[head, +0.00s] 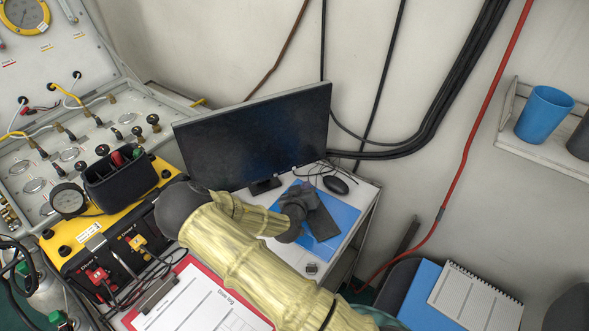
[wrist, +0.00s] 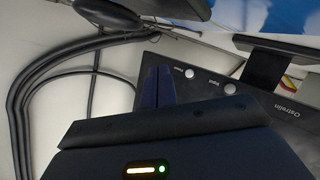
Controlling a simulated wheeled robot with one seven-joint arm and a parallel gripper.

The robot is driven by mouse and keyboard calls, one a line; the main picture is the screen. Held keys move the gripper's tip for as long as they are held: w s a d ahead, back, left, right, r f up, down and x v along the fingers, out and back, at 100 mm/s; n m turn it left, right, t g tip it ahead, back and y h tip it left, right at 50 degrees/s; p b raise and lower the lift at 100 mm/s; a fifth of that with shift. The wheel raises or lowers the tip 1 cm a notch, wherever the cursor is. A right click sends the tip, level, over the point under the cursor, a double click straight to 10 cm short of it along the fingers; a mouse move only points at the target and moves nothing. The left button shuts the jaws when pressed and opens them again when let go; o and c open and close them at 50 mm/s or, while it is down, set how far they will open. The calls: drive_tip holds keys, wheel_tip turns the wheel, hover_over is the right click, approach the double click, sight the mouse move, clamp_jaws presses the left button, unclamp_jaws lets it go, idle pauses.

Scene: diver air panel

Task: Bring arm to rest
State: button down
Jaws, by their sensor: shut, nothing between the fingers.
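My arm, in a pale yellow cover, reaches across the lower middle of the head view and bends back to the right. Its dark end, my gripper (head: 318,222), is over the blue mat (head: 339,213) on the desk, in front of the monitor (head: 255,135). In the wrist view the dark fingers of my gripper (wrist: 158,86) are together and empty, in front of a black panel with two small round knobs (wrist: 210,82). The fingertips are hard to make out in the head view.
A black mouse (head: 336,185) lies near my gripper. A red clipboard (head: 182,262) lies below my arm, and a yellow-and-black unit (head: 85,240) with a gauge stands left. A blue cup (head: 544,114) is on the wall shelf. Black cables (head: 455,90) run down the wall.

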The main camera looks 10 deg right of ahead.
idle(0.4)
drive_tip(key=shift+s+d+m+g, duration=0.25)
drive_tip(key=shift+d+m+g, duration=0.05)
drive_tip(key=shift+g, duration=0.1)
drive_tip(key=s+g, duration=0.1)
drive_tip(key=s+d+m+g, duration=0.1)
drive_tip(key=s+g, duration=0.1)
drive_tip(key=shift+d+f+m, duration=0.15)
drive_tip(key=shift+d+m, duration=0.1)
drive_tip(key=shift+m, duration=0.15)
drive_tip(key=s+g, duration=0.1)
drive_tip(key=s+r+g+y, duration=0.1)
drive_tip(key=s+m+y, duration=0.1)
drive_tip(key=s, duration=0.1)
drive_tip(key=shift+a+r+g, duration=0.3)
drive_tip(key=shift+r+g, duration=0.05)
drive_tip(key=shift+g, duration=0.05)
drive_tip(key=s+a+r+n+g+y, duration=0.1)
drive_tip(key=s+r+n+g+y, duration=0.2)
drive_tip(key=s+r, duration=1.2)
drive_tip(key=shift+s+r+g+y, duration=0.25)
drive_tip(key=shift+s+g+y, duration=0.35)
drive_tip(key=shift+s, duration=0.65)
drive_tip(key=shift+a, duration=0.1)
